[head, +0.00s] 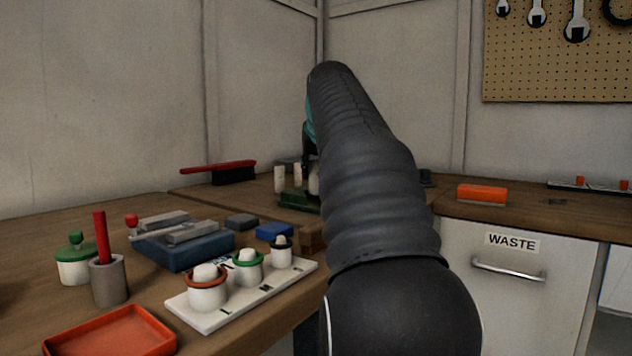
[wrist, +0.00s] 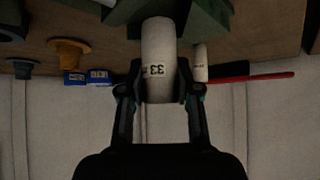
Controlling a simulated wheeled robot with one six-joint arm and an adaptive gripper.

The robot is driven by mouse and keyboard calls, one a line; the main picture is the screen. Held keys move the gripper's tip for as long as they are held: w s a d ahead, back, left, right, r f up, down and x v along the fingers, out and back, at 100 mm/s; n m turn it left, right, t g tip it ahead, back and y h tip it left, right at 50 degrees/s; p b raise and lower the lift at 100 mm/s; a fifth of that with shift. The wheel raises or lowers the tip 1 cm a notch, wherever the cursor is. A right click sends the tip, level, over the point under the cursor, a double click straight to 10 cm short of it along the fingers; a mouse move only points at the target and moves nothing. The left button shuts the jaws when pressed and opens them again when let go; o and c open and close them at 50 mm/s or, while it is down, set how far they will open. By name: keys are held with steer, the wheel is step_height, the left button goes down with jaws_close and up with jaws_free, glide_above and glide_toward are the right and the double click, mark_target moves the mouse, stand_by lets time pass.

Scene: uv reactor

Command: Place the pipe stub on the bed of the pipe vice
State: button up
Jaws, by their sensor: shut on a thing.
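In the wrist view my gripper (wrist: 160,86) is shut on a white pipe stub (wrist: 158,45) marked 33, with one finger on each side. The stub's far end reaches toward a green block (wrist: 190,14); I cannot tell whether they touch. A second, smaller-looking white stub (wrist: 200,64) stands beside it. In the head view white stubs (head: 280,179) stand by a green base (head: 297,200), and my arm hides most of my gripper. A blue block with grey jaws (head: 185,245) and a red knob, on the left bench, looks like the vice.
A white plate (head: 250,299) with several lidded pots, a red tray (head: 112,336), a grey cup (head: 109,282) and a green-lidded jar (head: 75,264) are on the left bench. A red-handled brush (head: 234,174) lies behind. A WASTE drawer (head: 513,243) is at right.

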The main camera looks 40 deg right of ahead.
steer(key=shift+f, duration=0.75)
steer(key=shift+f, duration=0.15)
steer(key=o, duration=0.9)
steer(key=shift+s+a+r, duration=0.1)
steer(key=shift+s+r, duration=0.1)
steer(key=shift+r, duration=0.25)
steer(key=p+v, duration=0.2)
steer(key=v, duration=0.9)
steer(key=shift+s, duration=0.2)
